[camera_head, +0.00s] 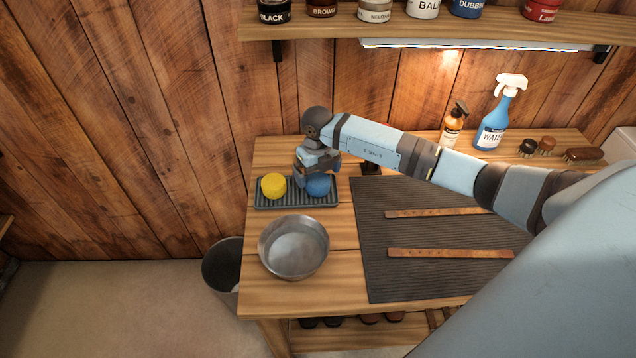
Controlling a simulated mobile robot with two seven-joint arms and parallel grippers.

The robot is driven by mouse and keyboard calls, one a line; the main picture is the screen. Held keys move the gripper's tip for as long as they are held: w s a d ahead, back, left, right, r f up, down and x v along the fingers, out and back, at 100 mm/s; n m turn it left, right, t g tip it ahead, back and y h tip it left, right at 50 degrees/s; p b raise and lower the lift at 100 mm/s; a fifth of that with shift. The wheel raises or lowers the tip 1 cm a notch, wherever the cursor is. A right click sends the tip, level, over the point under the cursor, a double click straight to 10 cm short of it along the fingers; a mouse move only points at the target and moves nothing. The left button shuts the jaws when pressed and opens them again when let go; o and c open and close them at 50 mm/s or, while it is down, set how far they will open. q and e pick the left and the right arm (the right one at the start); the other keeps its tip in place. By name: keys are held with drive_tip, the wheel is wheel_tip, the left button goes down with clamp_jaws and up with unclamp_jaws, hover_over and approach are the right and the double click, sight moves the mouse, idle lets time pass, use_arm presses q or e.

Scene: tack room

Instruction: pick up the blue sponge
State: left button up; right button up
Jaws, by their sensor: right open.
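The blue sponge (318,186) is round and sits at the right side of a dark ribbed tray (290,203) on the workbench. A yellow sponge (273,186) lies beside it, on the left of the same tray. My right gripper (315,174) is over the blue sponge and points down at it. Its jaws are open, and they hide the top of the sponge. I cannot tell whether the fingers touch it. My left gripper is not in view.
A metal bowl (293,249) stands in front of the tray. A ribbed mat (440,279) with two leather straps lies to the right. A blue spray bottle (493,120), an amber bottle (452,126) and brushes (584,155) stand at the back. A shelf (400,27) of tins hangs above.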

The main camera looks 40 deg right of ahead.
sight(317, 178)
drive_tip(key=shift+f, duration=2)
drive_tip(key=c, duration=1)
drive_tip(key=shift+w+r, duration=0.1)
drive_tip(key=shift+r, duration=0.05)
drive_tip(key=shift+c, duration=0.2)
